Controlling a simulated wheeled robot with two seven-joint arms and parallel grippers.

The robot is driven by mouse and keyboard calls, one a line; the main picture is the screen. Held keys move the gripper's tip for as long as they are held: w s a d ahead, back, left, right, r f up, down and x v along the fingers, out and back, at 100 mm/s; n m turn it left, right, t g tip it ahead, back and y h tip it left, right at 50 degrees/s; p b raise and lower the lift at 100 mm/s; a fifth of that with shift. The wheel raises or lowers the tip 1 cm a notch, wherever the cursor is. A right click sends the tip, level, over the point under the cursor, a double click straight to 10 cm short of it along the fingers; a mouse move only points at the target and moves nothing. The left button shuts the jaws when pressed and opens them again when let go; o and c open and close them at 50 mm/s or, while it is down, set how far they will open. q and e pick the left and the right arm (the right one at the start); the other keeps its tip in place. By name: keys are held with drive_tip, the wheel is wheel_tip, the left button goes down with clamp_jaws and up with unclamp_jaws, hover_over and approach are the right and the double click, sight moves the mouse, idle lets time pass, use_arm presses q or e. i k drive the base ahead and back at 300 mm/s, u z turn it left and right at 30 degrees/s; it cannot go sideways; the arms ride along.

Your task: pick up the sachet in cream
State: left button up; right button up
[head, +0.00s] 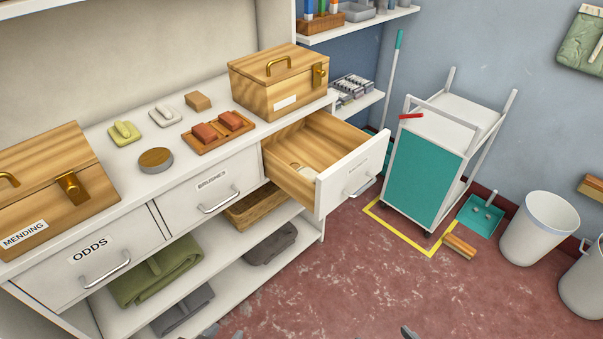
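A small pale, cream-looking item (297,168), perhaps the sachet, lies on the floor of the open wooden drawer (340,139), towards its left front corner. The drawer's front partly hides that area, and the item is too small to make out clearly. A whitish brush-like or pad-like piece (165,115) and a yellow-green one (124,132) lie on the counter. Only a grey tip of my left gripper (211,331) shows at the bottom edge, low and well away from the drawer. A dark tip of my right gripper (408,332) shows at the bottom edge. Neither opening can be seen.
The counter holds a wooden box (278,82), a MENDING box (52,190), a tray with red blocks (217,132) and a round tin (156,160). The ODDS drawer (92,254) and the BRUSHES drawer (211,190) are shut. A trolley (424,180) stands right. Red floor is clear in front.

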sight(309, 173)
drive_tip(key=z, duration=1.35)
drive_tip(key=i, duration=0.9)
drive_tip(key=u, duration=2.7)
